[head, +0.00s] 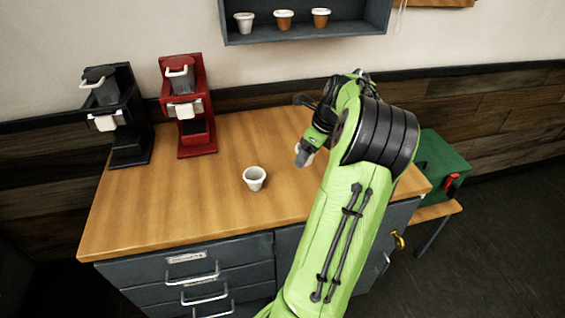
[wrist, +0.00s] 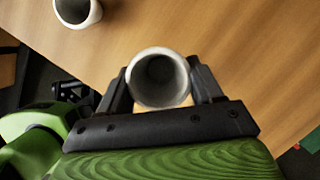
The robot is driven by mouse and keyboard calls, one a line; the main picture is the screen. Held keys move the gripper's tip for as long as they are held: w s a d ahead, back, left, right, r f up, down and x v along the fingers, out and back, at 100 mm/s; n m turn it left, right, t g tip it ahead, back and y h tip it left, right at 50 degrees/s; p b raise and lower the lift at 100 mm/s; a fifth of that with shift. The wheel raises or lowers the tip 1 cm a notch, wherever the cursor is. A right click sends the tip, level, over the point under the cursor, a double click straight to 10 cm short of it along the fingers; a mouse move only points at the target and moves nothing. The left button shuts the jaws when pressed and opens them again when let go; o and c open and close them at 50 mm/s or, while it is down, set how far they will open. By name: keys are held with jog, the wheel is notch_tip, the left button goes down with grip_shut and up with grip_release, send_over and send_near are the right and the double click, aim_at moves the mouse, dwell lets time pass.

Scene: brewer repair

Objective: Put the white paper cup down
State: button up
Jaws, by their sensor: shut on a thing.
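My gripper (wrist: 159,74) is shut on a white paper cup (wrist: 160,101). In the wrist view the cup's open mouth faces the camera, with one dark finger on each side. In the head view my gripper (head: 305,150) is over the right half of the wooden counter (head: 215,215), and my arm hides much of it. I cannot tell whether the held cup touches the counter. A second white cup (head: 255,179) stands upright on the counter, left of my gripper; it also shows at the upper left of the wrist view (wrist: 78,12).
A black brewer (head: 125,120) and a red brewer (head: 187,105) stand at the counter's back left. A wall shelf (head: 305,35) holds three small cups. A green box (head: 445,165) stands on a low bench at right. The counter's front left is clear.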

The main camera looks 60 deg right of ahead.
aim_at(304, 179)
jog(key=f, duration=0.2)
jog(key=f+b, duration=0.1)
jog(key=f, duration=0.1)
jog(key=f+b, duration=0.1)
jog(key=f, duration=0.1)
jog(key=shift+w+f, duration=0.25)
jog(key=shift+f, duration=0.15)
jog(key=shift+r, duration=0.1)
jog(key=o, duration=1)
